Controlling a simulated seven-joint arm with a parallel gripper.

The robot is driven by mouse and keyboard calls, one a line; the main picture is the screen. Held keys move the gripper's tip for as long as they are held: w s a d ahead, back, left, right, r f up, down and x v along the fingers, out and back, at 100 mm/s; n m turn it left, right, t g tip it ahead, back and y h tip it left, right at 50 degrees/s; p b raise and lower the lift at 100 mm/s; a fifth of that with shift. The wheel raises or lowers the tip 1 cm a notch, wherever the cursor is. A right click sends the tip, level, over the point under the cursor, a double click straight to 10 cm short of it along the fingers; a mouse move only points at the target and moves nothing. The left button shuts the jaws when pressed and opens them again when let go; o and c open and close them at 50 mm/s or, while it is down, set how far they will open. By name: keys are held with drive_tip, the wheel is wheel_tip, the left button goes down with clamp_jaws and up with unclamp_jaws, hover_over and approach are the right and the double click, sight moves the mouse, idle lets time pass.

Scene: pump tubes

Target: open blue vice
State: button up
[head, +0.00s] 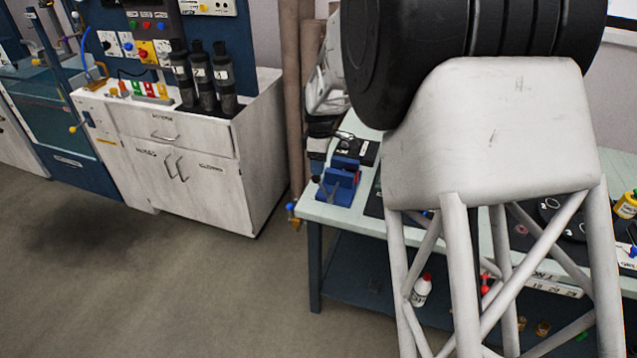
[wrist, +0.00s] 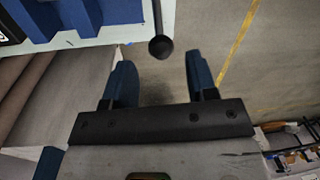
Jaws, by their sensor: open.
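The blue vice (head: 341,184) stands on the left end of the pale green bench, with its jaws and body partly visible. Part of its blue body also shows at the top left of the wrist view (wrist: 75,14). A dark rod handle with a ball end (wrist: 160,46) reaches down from the top in the wrist view. My gripper (wrist: 159,66) is open, its two blue fingers spread apart and empty. The ball end appears between and just beyond the fingertips; I cannot tell its depth. In the head view my gripper is small and dark beside the vice, its fingers unclear.
The bench (head: 330,212) has a dark lower shelf. A white cabinet (head: 185,150) with black bottles stands to the left, and brown pipes (head: 292,90) rise between them. My arm hides much of the bench. Grey floor (head: 180,280) is open in front.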

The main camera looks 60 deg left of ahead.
sight(318, 183)
drive_tip(key=shift+s+d+f, duration=0.1)
drive_tip(key=shift+d+f, duration=0.05)
drive_tip(key=shift+f, duration=1.7)
drive_tip(key=shift+s+d+f, duration=0.1)
drive_tip(key=shift+d+f, duration=0.05)
drive_tip(key=shift+f, duration=1.65)
clamp_jaws()
